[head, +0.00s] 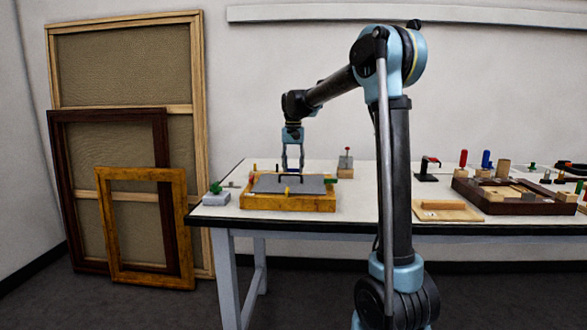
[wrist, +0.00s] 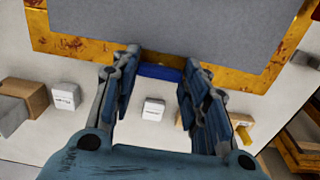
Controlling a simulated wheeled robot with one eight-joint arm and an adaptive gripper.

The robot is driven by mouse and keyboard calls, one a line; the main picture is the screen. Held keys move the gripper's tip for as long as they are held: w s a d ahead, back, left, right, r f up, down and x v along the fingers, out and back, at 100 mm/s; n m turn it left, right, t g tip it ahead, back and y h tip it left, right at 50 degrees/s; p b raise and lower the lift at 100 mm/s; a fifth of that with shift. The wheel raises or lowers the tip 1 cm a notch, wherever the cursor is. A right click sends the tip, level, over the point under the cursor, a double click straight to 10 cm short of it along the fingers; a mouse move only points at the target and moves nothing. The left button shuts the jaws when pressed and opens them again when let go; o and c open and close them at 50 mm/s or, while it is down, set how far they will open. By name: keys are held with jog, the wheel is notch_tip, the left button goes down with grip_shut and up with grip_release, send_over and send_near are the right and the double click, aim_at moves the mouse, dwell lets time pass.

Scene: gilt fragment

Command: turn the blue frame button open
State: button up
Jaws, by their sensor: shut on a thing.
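The gilt frame (head: 290,204) lies flat on the table at the left, with a grey panel (head: 262,186) and a black handle on it. In the wrist view, the frame's gold rim (wrist: 90,48) crosses the top around the grey panel (wrist: 200,25). The blue frame button (wrist: 160,72) sits at the near rim there, between my fingertips; its ends are partly hidden by the fingers. My gripper (wrist: 160,78) is shut on it. In the head view, my gripper (head: 292,168) points down at the frame's far side, and the blue button cannot be made out.
Small white blocks (wrist: 153,108) and a brown box (wrist: 28,95) stand near the gripper. A grey block with a green knob (head: 216,198) is left of the frame. A block with a red knob (head: 345,165) stands behind right. A brown tray (head: 515,200) is farther right.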

dwell(0.3)
jog(key=o, duration=1)
jog(key=shift+o, duration=0.2)
notch_tip(320, 180, up, 12)
jog(key=shift+w+f, duration=0.1)
